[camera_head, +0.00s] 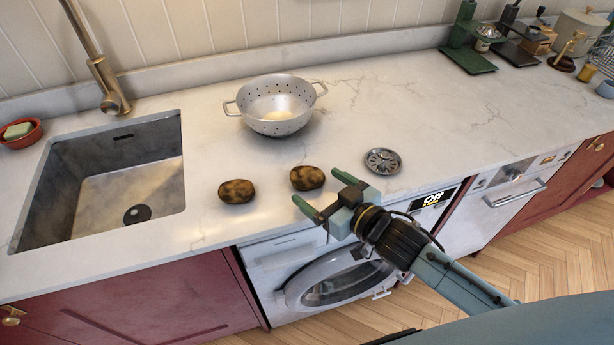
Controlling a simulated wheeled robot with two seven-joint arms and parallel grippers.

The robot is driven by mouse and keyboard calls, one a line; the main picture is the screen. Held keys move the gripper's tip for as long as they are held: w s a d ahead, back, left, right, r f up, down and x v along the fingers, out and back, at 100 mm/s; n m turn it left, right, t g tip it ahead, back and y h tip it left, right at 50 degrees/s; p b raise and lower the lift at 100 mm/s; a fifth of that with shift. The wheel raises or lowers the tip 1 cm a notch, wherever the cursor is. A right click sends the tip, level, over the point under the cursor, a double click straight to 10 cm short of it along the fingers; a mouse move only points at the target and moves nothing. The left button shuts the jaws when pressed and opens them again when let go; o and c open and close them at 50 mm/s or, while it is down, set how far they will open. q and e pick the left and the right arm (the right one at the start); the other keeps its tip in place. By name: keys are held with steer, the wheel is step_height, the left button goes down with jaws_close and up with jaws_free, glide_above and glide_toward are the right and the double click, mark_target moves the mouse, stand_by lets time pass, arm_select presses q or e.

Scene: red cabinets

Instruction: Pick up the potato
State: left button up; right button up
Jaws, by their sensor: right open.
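Two brown, dark-spotted potatoes lie on the white marble counter. The left potato (236,191) is near the counter's front edge, right of the sink. The right potato (307,178) is a little farther back, close to my right gripper. My right gripper (318,187) is open and empty, with its two green fingers pointing left and back toward the right potato. One finger is at the right of that potato and the other is in front of it; I cannot tell whether either touches it. My left gripper is not in view.
A metal colander (276,106) stands behind the potatoes. A sink (165,180) with a tall faucet (107,85) is at left. A small round metal strainer (383,161) lies right of my gripper. A green scale (468,58) stands at the back right. Counter between them is clear.

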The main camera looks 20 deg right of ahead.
mark_target(307, 179)
steer(key=x, duration=0.5)
steer(key=shift+w, duration=0.1)
steer(key=c, duration=1.1)
